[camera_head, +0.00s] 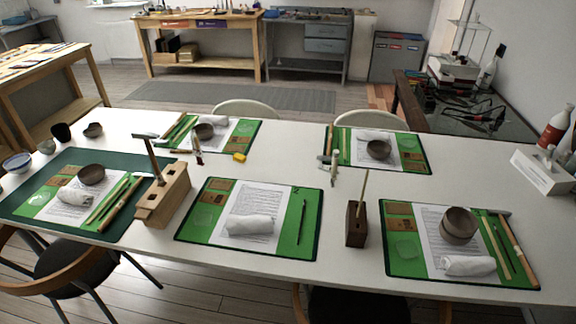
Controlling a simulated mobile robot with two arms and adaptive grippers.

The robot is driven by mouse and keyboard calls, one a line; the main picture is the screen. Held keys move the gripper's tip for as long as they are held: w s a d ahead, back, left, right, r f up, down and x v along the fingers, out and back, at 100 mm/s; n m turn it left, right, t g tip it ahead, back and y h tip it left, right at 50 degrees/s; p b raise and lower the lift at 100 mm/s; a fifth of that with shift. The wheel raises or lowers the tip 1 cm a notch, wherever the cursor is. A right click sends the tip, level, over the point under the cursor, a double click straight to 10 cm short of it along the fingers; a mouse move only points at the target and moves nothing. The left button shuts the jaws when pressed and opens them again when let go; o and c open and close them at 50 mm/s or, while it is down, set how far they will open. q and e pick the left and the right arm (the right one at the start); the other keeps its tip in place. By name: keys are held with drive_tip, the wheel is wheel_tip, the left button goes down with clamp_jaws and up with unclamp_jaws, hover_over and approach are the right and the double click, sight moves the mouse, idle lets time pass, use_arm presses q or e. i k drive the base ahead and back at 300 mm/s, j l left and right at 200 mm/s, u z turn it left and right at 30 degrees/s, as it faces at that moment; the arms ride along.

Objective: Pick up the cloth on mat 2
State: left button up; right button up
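Several green mats lie on the white table, each with a paper sheet and a rolled white cloth. I see no readable numbers, so I cannot tell which is mat 2. The front middle mat (198,229) has a cloth (250,225) and a dark stick, but no bowl. The front right mat (405,268) has a cloth (468,266) below a brown bowl (459,225). The front left mat (118,226) has a cloth (75,196) beside a bowl (91,174). Cloths also lie on the back left (213,115) and back right (374,136) mats. Neither gripper is in view.
A wooden tool block (164,198) stands between the front left and middle mats. A smaller dark block (356,224) with an upright stick stands right of the middle mat. A tissue box (540,172) is at the right edge. Chairs stand around the table.

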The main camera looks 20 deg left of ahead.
sight(251, 224)
drive_tip(key=j+z, duration=0.25)
drive_tip(key=j, duration=1.45)
